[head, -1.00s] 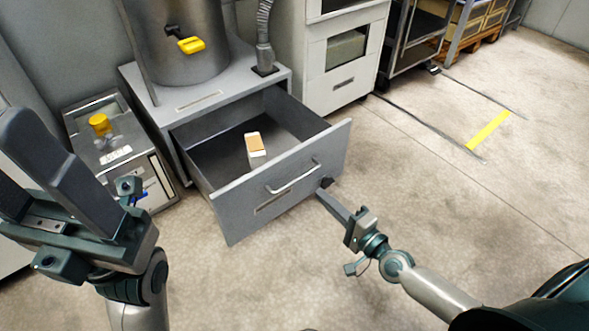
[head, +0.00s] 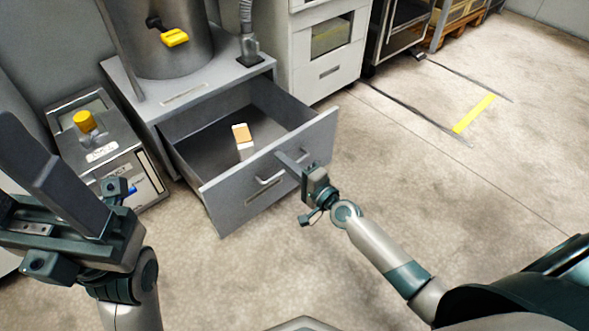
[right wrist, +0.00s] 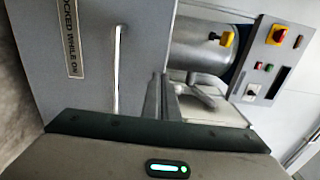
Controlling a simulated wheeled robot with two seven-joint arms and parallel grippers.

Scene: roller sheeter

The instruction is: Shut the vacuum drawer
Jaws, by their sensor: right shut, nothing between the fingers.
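The grey vacuum drawer (head: 235,195) stands pulled out from the grey cabinet under a metal cylinder in the head view. Its front has a light bar handle (head: 270,179) and a label that partly reads "...OCKED WHILE ON" in the right wrist view (right wrist: 72,38). My right gripper (head: 281,157) is shut and empty, its fingertips close to the drawer front near the handle's right end. I cannot tell whether they touch it. In the right wrist view the fingers (right wrist: 157,98) lie beside the handle. My left gripper (head: 30,165) is open and empty at the left, away from the drawer.
A small orange and white item (head: 241,134) lies inside the drawer. A metal box with a yellow knob (head: 85,121) stands left of the cabinet, and a white cabinet (head: 325,50) behind right. The floor (head: 420,180) in front and to the right is clear.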

